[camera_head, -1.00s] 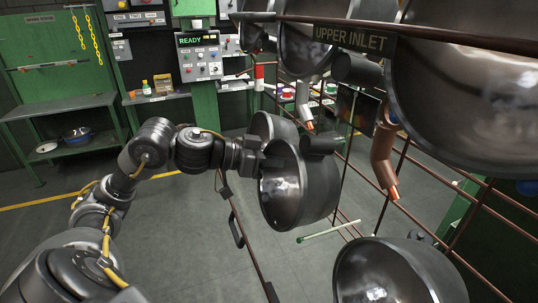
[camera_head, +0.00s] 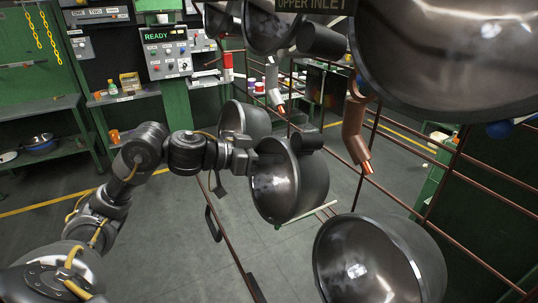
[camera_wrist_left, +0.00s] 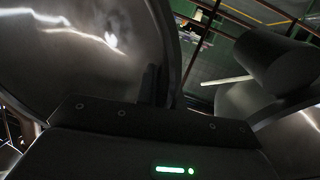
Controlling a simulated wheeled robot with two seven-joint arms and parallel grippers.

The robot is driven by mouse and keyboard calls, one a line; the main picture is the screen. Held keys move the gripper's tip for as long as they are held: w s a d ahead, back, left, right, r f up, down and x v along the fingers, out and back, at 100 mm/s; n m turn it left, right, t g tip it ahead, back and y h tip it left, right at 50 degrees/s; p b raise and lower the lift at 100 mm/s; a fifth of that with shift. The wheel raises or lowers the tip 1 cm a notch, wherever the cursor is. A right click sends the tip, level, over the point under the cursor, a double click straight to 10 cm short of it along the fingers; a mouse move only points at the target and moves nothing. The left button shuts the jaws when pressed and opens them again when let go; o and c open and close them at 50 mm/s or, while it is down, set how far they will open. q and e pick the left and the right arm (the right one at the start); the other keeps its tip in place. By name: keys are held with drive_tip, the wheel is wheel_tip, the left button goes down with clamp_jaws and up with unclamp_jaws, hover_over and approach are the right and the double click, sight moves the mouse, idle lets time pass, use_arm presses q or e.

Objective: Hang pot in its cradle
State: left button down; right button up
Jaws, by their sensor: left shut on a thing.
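My left gripper (camera_head: 246,162) is shut on the rim of a dark metal pot (camera_head: 285,192), which hangs tilted in front of the rod rack with its open side toward the left. The pot's inside fills the upper left of the left wrist view (camera_wrist_left: 75,55), with the gripper finger (camera_wrist_left: 152,88) against its rim. A dark cylinder (camera_head: 307,138) sits at the pot's upper right; I cannot tell whether they touch. The rack of brown rods (camera_head: 418,213) runs along the right side. Which part is this pot's cradle is unclear. My right gripper is out of view.
Another pot (camera_head: 243,120) is just behind the held one. More pots are at lower right (camera_head: 375,262) and upper right (camera_head: 450,55). A copper pipe (camera_head: 355,130) and a pale green rod (camera_head: 308,213) are near the held pot. The floor (camera_head: 165,235) beneath is open.

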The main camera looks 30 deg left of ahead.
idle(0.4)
use_arm(q)
drive_tip(key=c, duration=1.4)
unclamp_jaws()
drive_tip(key=shift+c, duration=0.2)
drive_tip(key=shift+f, duration=0.1)
drive_tip(key=shift+s, duration=0.1)
